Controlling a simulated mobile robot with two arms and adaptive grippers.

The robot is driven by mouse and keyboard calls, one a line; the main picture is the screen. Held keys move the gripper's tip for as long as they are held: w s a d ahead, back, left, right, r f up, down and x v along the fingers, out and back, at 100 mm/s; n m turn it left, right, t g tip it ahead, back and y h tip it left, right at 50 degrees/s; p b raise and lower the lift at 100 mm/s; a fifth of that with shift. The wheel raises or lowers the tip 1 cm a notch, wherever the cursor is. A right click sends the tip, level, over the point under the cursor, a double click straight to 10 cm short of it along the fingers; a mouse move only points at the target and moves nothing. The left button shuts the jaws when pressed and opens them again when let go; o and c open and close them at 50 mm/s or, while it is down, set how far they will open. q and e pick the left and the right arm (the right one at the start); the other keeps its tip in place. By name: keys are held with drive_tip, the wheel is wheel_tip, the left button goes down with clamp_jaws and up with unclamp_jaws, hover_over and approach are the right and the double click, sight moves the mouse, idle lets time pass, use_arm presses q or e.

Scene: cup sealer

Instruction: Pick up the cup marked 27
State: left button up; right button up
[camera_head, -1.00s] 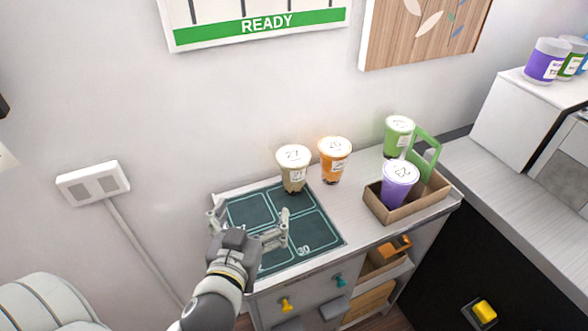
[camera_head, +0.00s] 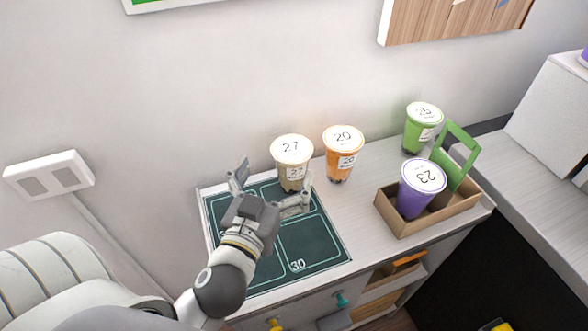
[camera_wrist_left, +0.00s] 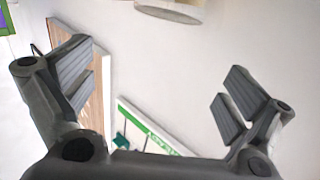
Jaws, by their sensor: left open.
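The cup marked 27 (camera_head: 292,160) is beige with a white lid. It stands upright at the back of the dark green mat (camera_head: 318,248). My left gripper (camera_head: 270,185) is open and empty, its fingers spread just in front of the cup, toward its left side. I cannot tell whether a finger touches it. In the left wrist view, the open fingers (camera_wrist_left: 155,85) have nothing between them. Part of a beige, cup-like object (camera_wrist_left: 172,8) is cut off at the top edge there. My right gripper is not in view.
An orange cup marked 20 (camera_head: 342,155) stands close to the right of cup 27. A purple cup marked 23 (camera_head: 420,190) sits in a cardboard carrier (camera_head: 402,225) with a green handle. A green cup (camera_head: 423,125) stands behind the carrier. The wall is close behind.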

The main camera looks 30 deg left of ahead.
sight(292, 148)
use_arm(q)
drive_tip(key=f+b, duration=0.1)
drive_tip(key=w+f+b, duration=0.1)
drive_tip(key=f, duration=0.1)
drive_tip(key=shift+a+f, duration=0.1)
drive_tip(key=shift+f, duration=0.2)
drive_tip(key=w, duration=0.1)
drive_tip(key=w+p, duration=0.1)
drive_tip(key=w, duration=0.2)
drive_tip(key=shift+w+a, duration=0.2)
drive_tip(key=shift+a, duration=0.2)
drive_tip(key=shift+w, duration=0.25)
drive_tip(key=shift+w+a+p, duration=0.2)
drive_tip(key=shift+w+p, duration=0.25)
drive_tip(key=shift+p, duration=0.2)
drive_tip(key=w+p, duration=0.1)
drive_tip(key=w, duration=0.2)
drive_tip(key=shift+w+a+f+p, duration=0.1)
drive_tip(key=shift+w+a+p, duration=0.05)
drive_tip(key=shift+a+p, duration=0.25)
drive_tip(key=shift+w+a+f, duration=0.1)
drive_tip(key=shift+w+f, duration=0.05)
drive_tip(key=shift+w, duration=0.35)
drive_tip(key=shift+s, duration=0.1)
drive_tip(key=shift+c, duration=0.6)
drive_tip(key=c, duration=1.4)
drive_tip(key=shift+c, duration=1.4)
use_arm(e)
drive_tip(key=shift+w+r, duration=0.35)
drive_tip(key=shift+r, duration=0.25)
